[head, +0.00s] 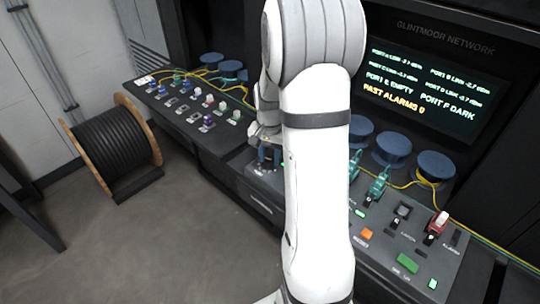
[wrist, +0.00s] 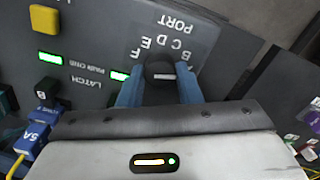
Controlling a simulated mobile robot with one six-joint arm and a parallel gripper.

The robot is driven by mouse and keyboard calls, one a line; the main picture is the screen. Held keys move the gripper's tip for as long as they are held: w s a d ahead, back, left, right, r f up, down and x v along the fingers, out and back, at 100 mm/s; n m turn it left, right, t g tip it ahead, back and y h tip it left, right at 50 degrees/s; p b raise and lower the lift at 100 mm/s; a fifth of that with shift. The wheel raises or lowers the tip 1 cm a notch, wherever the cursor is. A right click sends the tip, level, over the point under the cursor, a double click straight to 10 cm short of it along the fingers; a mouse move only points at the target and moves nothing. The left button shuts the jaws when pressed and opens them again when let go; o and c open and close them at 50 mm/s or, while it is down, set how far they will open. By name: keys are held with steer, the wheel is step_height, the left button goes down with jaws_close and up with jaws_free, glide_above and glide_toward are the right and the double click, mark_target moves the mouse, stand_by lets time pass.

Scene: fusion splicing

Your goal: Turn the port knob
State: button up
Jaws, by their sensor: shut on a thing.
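The port knob (wrist: 160,70) is black and round with a pale mark on its side. It stands on a grey panel (wrist: 95,30) printed PORT, with letters B, C, D, E and F around the knob. My gripper (wrist: 159,82) has its blue fingers on either side of the knob and is shut on it. Which letter the knob points to I cannot tell. In the head view my gripper (head: 265,138) is over the console's left part, partly hidden by my white arm, and the knob is hard to make out.
A yellow button (wrist: 45,18), lit green indicators and a blue 5A connector (wrist: 36,138) are near the gripper. The screen (head: 420,88) reads PORT E EMPTY, PORT F DARK, PAST ALARMS 0.

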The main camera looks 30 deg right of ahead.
steer(key=shift+n, duration=0.3)
steer(key=n+b, duration=0.1)
steer(key=n, duration=0.2)
steer(key=shift+n+b, duration=0.3)
steer(key=shift+n, duration=0.1)
steer(key=n+b, duration=0.1)
steer(key=n, duration=0.3)
steer(key=shift+n, duration=0.3)
steer(key=n+b, duration=0.1)
steer(key=n, duration=0.7)
steer(key=shift+r+b, duration=0.1)
steer(key=shift+b, duration=0.2)
steer(key=shift+w+n, duration=0.1)
steer(key=shift+n, duration=0.3)
steer(key=o, duration=1)
